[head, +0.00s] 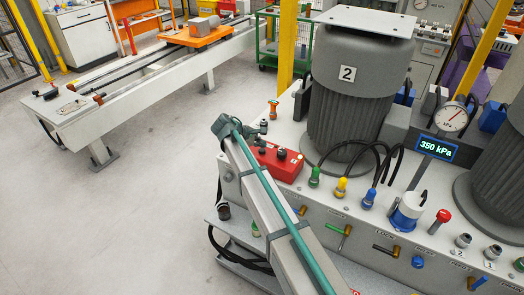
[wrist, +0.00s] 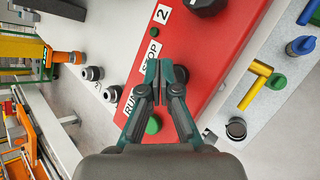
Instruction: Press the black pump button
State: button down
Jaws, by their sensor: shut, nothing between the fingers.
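A red control box (wrist: 195,50) with RUN, STOP and 2 labels fills the middle of the wrist view. It also shows in the head view (head: 275,165), on the pump bench. A green button (wrist: 153,125) sits by the RUN label. A dark round button (wrist: 181,74) by the STOP label is partly hidden behind my gripper's finger. My gripper (wrist: 160,68) is shut and empty, its fingertips over the box between the labels. I cannot tell whether they touch it. In the head view, my arm reaches up to the left of the box.
A black knob (wrist: 206,6) stands at the box's far end. Green, yellow and blue hose fittings (head: 340,187) stand beside it, before the grey motor marked 2 (head: 350,85). A gauge (head: 452,117) stands above a display (head: 437,147) reading 350 kPa. The floor at left is clear.

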aim_at(261, 150)
jog(key=shift+f, duration=0.15)
jog(key=shift+f, duration=0.3)
jog(key=shift+f, duration=0.45)
dwell(0.8)
jog(key=shift+r, duration=0.1)
jog(key=shift+r+p, duration=0.35)
jog(key=shift+r, duration=0.45)
jog(key=shift+r+p, duration=1.4)
jog(key=shift+r, duration=1.1)
jog(key=shift+f, duration=0.1)
